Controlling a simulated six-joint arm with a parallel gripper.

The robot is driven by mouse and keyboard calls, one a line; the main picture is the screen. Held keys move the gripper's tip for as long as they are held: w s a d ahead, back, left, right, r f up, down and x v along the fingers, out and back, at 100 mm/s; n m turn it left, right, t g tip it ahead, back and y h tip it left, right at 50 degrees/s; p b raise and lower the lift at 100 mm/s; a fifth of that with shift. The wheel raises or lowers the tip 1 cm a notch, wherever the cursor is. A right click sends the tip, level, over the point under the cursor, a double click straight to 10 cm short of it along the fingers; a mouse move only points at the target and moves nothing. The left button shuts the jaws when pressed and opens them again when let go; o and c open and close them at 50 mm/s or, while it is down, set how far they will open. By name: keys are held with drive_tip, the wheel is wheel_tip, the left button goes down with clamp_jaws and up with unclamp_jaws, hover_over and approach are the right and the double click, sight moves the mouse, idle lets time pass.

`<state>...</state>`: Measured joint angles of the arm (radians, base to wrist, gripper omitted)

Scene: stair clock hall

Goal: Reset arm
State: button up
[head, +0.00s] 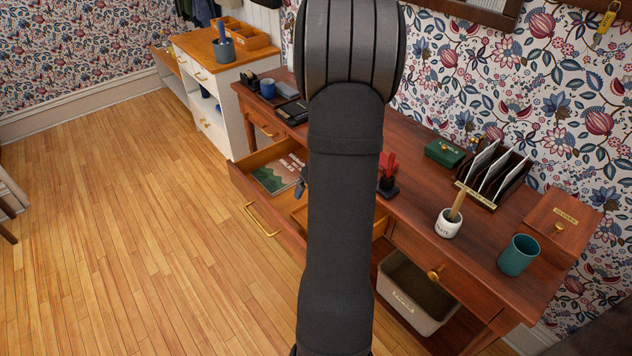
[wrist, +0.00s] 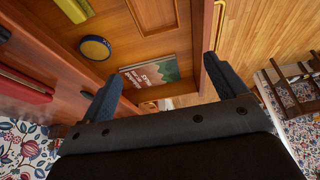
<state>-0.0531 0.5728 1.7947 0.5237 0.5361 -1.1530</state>
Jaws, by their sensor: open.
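My gripper (wrist: 164,68) is open, with its two dark blue fingers wide apart and nothing between them in the wrist view. Beyond the fingers is an open drawer (head: 285,240) of the wooden desk (head: 480,255). A book with a green and brown cover (head: 278,174) lies in that drawer, and it also shows in the wrist view (wrist: 155,77). In the head view my arm stands upright across the middle and hides part of the desk and drawer. Most of my gripper is hidden there.
The desk carries a teal cup (head: 518,255), a white pot with a brush (head: 449,222), a letter rack (head: 492,178), a green box (head: 445,152) and a red item (head: 388,170). A bin (head: 418,292) sits below. The wooden floor at left (head: 130,220) is clear.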

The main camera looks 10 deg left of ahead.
drive_tip(key=shift+s+d+r, duration=0.2)
drive_tip(key=shift+r, duration=0.4)
drive_tip(key=x, duration=1.7)
drive_tip(key=shift+w+a+f, duration=0.1)
drive_tip(key=v, duration=1.7)
drive_tip(key=x, duration=1.7)
drive_tip(key=shift+a+f, duration=0.1)
drive_tip(key=shift+f, duration=0.2)
drive_tip(key=w+a, duration=1.7)
drive_tip(key=shift+w+r, duration=0.15)
drive_tip(key=shift+r, duration=0.05)
drive_tip(key=shift+d+r, duration=0.1)
drive_tip(key=shift+r, duration=0.35)
